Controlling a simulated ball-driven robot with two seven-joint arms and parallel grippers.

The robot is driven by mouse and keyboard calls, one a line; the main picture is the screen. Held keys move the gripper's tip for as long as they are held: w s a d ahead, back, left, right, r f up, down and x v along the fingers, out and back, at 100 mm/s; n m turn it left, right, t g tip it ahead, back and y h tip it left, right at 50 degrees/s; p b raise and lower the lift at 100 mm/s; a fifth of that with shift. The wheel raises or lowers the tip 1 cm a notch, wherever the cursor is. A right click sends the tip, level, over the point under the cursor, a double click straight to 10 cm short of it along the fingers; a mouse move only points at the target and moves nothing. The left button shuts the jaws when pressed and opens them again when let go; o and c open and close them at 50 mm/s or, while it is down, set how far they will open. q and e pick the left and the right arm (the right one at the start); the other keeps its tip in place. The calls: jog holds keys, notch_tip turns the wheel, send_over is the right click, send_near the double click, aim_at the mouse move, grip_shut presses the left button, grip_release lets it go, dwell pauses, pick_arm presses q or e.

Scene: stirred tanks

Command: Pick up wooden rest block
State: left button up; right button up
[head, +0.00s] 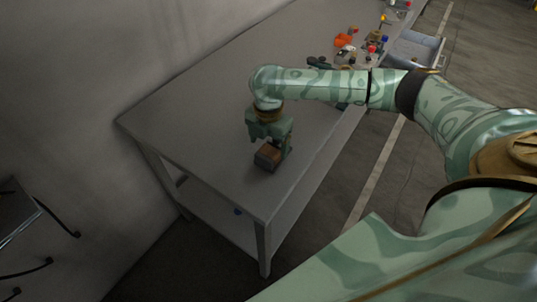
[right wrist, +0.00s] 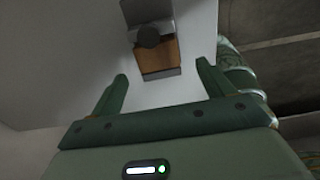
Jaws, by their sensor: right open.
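The wooden rest block (head: 268,157) is small and brown with a darker top, near the front end of the grey table (head: 190,110). In the right wrist view the block (right wrist: 159,57) shows an orange-brown wooden face, a grey upper part and a dark rounded piece on it. My right gripper (head: 272,143) is at the block, fingers pointing down toward the table. In the right wrist view the open fingers (right wrist: 162,71) point toward the block, which lies just beyond the tips; I cannot tell if they touch it. My left gripper is not in view.
An orange item (head: 343,41), a red-topped item (head: 371,49) and several other small objects stand at the table's far end. A grey drawer or bin (head: 415,48) is beside them. A wall runs along the table's left. The tabletop around the block is clear.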

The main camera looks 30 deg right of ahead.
aim_at(269, 151)
jog(key=shift+d+f, duration=0.1)
jog(key=shift+f, duration=0.25)
jog(key=f, duration=0.1)
jog(key=f+b, duration=0.1)
jog(key=f, duration=0.1)
jog(key=f+b, duration=0.1)
jog(key=shift+w+d+f, duration=0.3)
jog(key=shift+f, duration=0.05)
jog(key=shift+r, duration=0.15)
jog(key=c, duration=1.1)
